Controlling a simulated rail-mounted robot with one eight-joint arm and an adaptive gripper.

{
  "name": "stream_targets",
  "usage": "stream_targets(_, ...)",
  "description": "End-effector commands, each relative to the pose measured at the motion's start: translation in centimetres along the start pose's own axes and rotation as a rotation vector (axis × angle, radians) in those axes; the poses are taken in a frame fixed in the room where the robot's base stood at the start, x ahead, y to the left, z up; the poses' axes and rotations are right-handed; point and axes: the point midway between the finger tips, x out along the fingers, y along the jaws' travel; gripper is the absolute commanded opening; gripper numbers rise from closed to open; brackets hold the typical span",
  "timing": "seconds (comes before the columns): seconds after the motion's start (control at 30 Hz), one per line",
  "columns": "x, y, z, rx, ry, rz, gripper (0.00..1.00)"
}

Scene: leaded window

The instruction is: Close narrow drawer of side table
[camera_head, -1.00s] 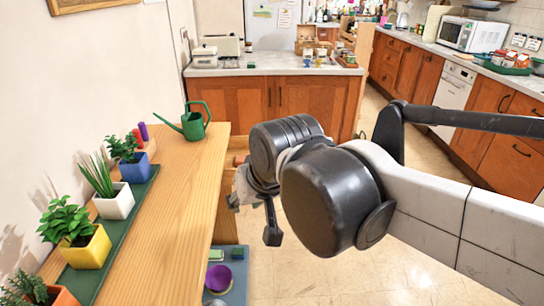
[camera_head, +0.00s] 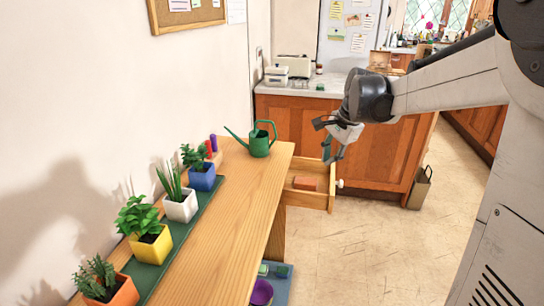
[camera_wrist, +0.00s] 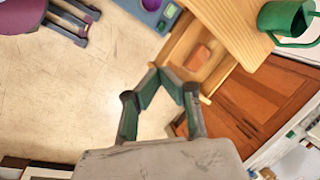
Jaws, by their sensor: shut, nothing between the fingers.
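The side table (camera_head: 248,205) is a long light-wood table along the left wall. Its narrow drawer (camera_head: 325,199) stands pulled out from the right side near the far end, with a pale round knob (camera_head: 340,184) on its front. A reddish-brown block (camera_head: 305,184) lies inside. The wrist view shows the open drawer (camera_wrist: 178,48) and the block (camera_wrist: 199,55) too. My gripper (camera_head: 330,152) is shut and empty, above and near the drawer's front end. In the wrist view my gripper's fingers (camera_wrist: 168,80) show in front of the drawer's front, apparently apart from it.
A green watering can (camera_head: 260,141) and several potted plants on a green strip (camera_head: 165,248) stand on the tabletop. A wooden counter (camera_head: 385,150) stands beyond the drawer. A purple bowl (camera_head: 262,292) sits low beside the table. The floor (camera_head: 350,255) right of the table is clear.

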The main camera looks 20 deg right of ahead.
Motion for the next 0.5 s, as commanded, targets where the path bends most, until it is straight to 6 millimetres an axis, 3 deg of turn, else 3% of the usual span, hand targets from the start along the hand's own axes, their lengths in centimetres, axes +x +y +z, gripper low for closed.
stream_targets(0.2, 3.0, -1.1, -6.8, 0.245, -0.056, 0.030, 0.00)
stream_targets(0.5, 8.0, -0.2, -16.0, 0.575, -0.132, 0.078, 0.00)
